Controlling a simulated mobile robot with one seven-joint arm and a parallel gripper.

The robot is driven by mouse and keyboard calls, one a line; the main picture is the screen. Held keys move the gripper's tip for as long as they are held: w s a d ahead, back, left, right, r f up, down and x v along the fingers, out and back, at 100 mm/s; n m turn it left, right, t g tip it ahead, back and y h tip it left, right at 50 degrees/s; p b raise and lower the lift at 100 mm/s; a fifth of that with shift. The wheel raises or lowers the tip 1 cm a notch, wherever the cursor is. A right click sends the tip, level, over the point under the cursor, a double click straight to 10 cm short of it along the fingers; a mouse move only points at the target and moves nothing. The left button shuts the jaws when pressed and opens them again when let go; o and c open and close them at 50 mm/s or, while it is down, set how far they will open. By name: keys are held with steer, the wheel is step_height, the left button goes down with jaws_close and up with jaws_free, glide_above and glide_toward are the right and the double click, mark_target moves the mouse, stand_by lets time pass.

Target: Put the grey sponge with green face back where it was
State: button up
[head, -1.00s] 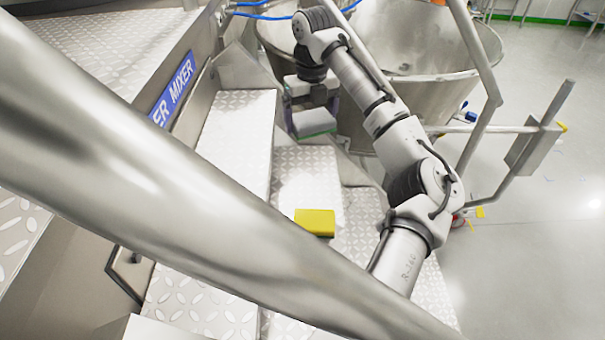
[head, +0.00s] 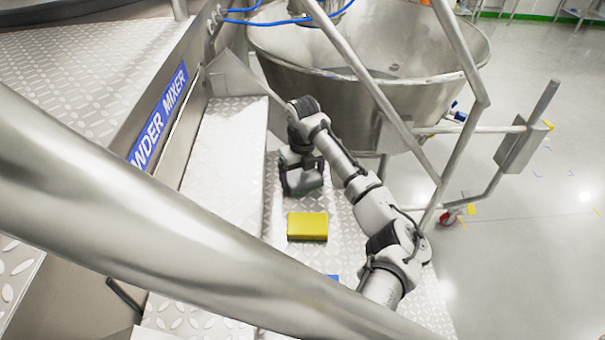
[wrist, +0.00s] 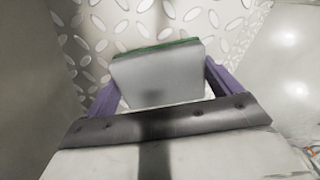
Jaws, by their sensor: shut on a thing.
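The grey sponge with green face (wrist: 158,77) is between my gripper's two purple-sided fingers in the wrist view. Its grey side faces the camera and its green face shows as a thin strip along the far edge. Patterned metal plate lies beyond it. In the head view my gripper (head: 303,190) points down over the tread-plate step, just behind the yellow sponge. The held sponge is mostly hidden there by the gripper. I cannot tell whether it touches the plate.
A yellow sponge (head: 307,226) lies on the step close in front of my gripper. A blue thing (head: 333,278) shows partly behind the rail. A thick metal rail (head: 150,215) crosses the foreground. A large steel bowl (head: 350,75) stands behind my arm.

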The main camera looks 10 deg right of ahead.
mark_target(303, 175)
steer(key=shift+f, duration=0.35)
steer(key=o, duration=0.7)
step_height(303, 175, up, 12)
steer(key=b, duration=0.3)
steer(key=shift+r, duration=0.2)
